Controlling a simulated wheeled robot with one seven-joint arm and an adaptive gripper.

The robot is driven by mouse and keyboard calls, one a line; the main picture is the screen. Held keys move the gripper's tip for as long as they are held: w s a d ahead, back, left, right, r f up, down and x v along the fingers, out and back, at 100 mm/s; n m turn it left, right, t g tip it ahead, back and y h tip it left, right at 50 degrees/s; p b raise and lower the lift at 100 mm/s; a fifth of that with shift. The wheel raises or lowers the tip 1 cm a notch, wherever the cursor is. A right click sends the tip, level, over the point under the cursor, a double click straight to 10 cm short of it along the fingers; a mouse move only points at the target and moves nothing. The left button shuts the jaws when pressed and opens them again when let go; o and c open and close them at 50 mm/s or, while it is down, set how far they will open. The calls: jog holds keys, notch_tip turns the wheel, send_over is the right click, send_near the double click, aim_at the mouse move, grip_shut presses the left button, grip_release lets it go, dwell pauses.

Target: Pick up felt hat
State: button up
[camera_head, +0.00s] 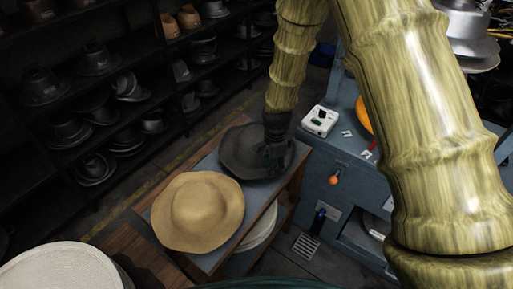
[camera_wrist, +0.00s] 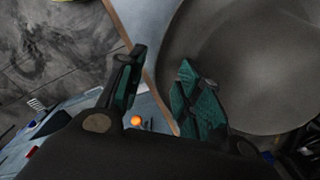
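A dark grey hat (camera_head: 238,150) lies on a small table (camera_head: 228,250), towards its far end. A tan wide-brimmed hat (camera_head: 199,209) lies at the near end of the same table. My gripper (camera_head: 275,155) is low over the right side of the dark hat. In the wrist view its two fingers (camera_wrist: 162,58) are spread with a gap between them. The dark hat (camera_wrist: 245,65) fills the right side there; one finger overlaps its brim and the other is outside the edge. I cannot tell whether either finger touches the brim.
A blue machine bench (camera_head: 345,195) with an orange knob (camera_head: 333,180) and a white box (camera_head: 320,120) stands right of the table. Dark shelves (camera_head: 110,90) of hat forms line the left. A pale round form (camera_head: 62,270) is at the lower left.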

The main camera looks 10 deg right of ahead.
jog(key=shift+s+a+f+p, duration=0.1)
jog(key=shift+f+p, duration=1.05)
jog(key=shift+f, duration=0.5)
jog(key=shift+f+p, duration=0.35)
jog(key=shift+f, duration=0.9)
grip_shut()
